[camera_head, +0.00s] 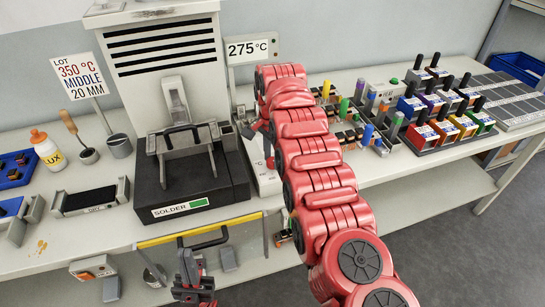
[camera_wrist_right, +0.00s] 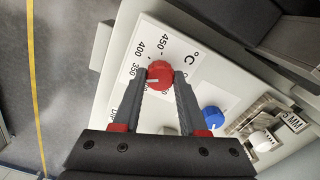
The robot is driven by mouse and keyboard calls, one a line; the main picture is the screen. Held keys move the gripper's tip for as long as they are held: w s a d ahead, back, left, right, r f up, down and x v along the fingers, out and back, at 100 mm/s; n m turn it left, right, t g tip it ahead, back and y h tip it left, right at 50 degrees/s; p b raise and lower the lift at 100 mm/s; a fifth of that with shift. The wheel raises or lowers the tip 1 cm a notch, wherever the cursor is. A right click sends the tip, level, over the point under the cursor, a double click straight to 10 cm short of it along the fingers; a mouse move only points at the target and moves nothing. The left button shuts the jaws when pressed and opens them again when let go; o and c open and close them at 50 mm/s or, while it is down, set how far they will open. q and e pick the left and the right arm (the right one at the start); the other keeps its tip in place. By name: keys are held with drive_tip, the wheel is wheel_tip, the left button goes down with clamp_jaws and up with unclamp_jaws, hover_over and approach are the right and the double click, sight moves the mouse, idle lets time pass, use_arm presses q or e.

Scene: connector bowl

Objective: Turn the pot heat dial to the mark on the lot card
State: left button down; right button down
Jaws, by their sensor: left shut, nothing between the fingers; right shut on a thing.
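The lot card (camera_head: 79,76) stands at the back left and reads 350 °C, MIDDLE, 20 MM. The pot display (camera_head: 250,49) reads 275 °C. In the right wrist view, my right gripper (camera_wrist_right: 160,84) is shut on the red heat dial (camera_wrist_right: 160,72). The dial's white line points left, near the lower part of the printed scale (camera_wrist_right: 165,45), where 350, 400 and 450 show; the finger hides lower marks. In the head view my right arm covers the dial. My left gripper (camera_head: 195,287) is shut and empty in front of the table edge.
A solder pot (camera_head: 197,180) stands left of the dial panel. A blue knob (camera_wrist_right: 211,117) and a MM selector (camera_wrist_right: 265,140) sit beside the red dial. Coloured connector blocks (camera_head: 440,125) fill the right of the table. A yellow-edged rail (camera_head: 195,228) runs along the front.

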drive_tip(key=shift+c, duration=2.2)
unclamp_jaws()
drive_tip(key=shift+r, duration=0.15)
drive_tip(key=shift+r, duration=0.3)
wheel_tip(320, 180, up, 3)
drive_tip(key=shift+r+p, duration=0.2)
drive_tip(key=shift+p, duration=0.4)
wheel_tip(320, 180, up, 13)
drive_tip(key=p, duration=1.3)
